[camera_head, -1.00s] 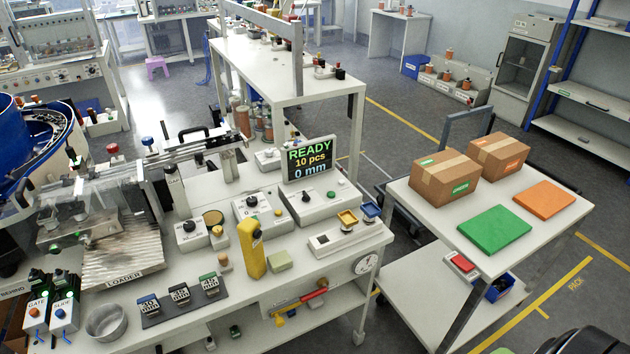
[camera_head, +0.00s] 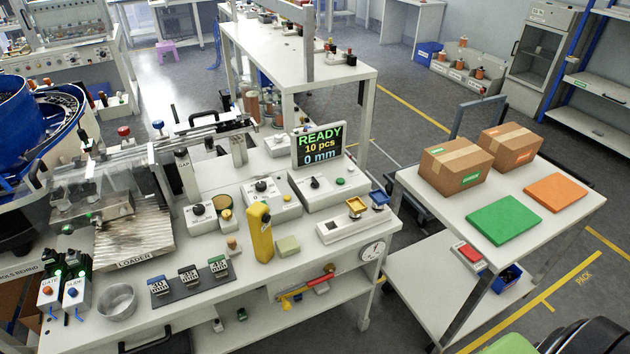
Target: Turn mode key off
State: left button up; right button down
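No part is readably labelled as the mode key, so I cannot tell which control it is. White control boxes with black knobs stand on the workbench (camera_head: 330,262): a small left box (camera_head: 203,222), a middle box (camera_head: 282,208) and a right box (camera_head: 330,197) with a green button (camera_head: 340,181). A display (camera_head: 320,146) behind them reads READY, 10 pcs, 0 mm. Neither of my grippers is in view.
On the bench are a yellow upright holder (camera_head: 261,236), a metal bowl (camera_head: 117,301), a dark mat (camera_head: 212,284) with small labelled blocks, and the LOADER ramp (camera_head: 133,228). A cart (camera_head: 437,203) with cartons stands to the right, across a narrow gap.

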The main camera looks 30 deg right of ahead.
aim_at(315, 184)
jog(key=z, duration=1.05)
